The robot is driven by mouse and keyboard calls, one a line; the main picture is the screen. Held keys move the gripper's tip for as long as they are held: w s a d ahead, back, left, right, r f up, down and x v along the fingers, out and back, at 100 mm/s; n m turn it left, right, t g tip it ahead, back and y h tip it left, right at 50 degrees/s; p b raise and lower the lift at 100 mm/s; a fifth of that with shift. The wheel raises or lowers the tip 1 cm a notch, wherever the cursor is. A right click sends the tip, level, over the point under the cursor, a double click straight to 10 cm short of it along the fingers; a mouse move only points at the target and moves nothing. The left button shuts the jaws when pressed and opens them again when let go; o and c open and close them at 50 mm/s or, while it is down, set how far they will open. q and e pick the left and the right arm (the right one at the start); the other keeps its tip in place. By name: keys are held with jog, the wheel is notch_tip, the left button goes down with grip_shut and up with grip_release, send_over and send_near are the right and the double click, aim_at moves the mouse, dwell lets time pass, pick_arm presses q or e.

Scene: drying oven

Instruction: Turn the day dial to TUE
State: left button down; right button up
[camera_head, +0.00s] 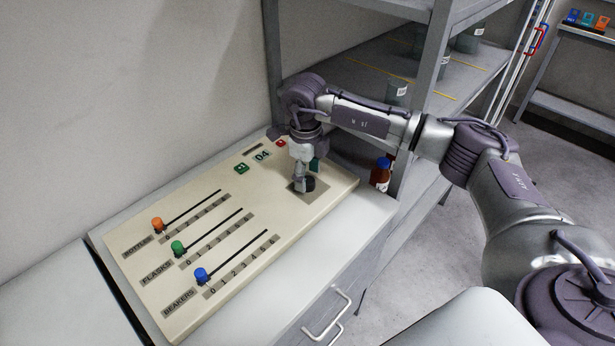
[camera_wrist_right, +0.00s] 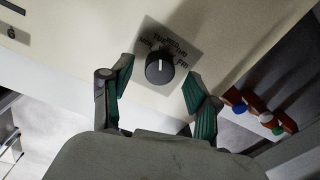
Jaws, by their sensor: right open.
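The day dial is a round black knob (camera_wrist_right: 160,68) on a grey plate (camera_wrist_right: 168,38) with day names printed around it, partly hard to read. A short white mark shows on the knob; I cannot tell for sure which day it points to. In the head view the dial (camera_head: 309,184) sits at the right end of the cream panel (camera_head: 215,225). My right gripper (camera_head: 299,178) is over it, pointing down. In the wrist view the right gripper (camera_wrist_right: 159,78) is open, its green-padded fingers on either side of the knob with gaps. My left gripper is not in view.
The panel has orange (camera_head: 157,224), green (camera_head: 178,248) and blue (camera_head: 201,275) sliders, a display (camera_head: 262,155) reading 04, and green (camera_head: 242,168) and red (camera_head: 281,143) buttons. A brown bottle (camera_head: 381,172) stands by the shelf post (camera_head: 425,85) beyond the panel.

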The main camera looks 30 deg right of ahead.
notch_tip(320, 180, up, 11)
jog(key=shift+s+a+f, duration=0.15)
jog(key=shift+a+f, duration=0.05)
jog(key=shift+a, duration=0.05)
jog(key=shift+f, duration=0.1)
dwell(0.4)
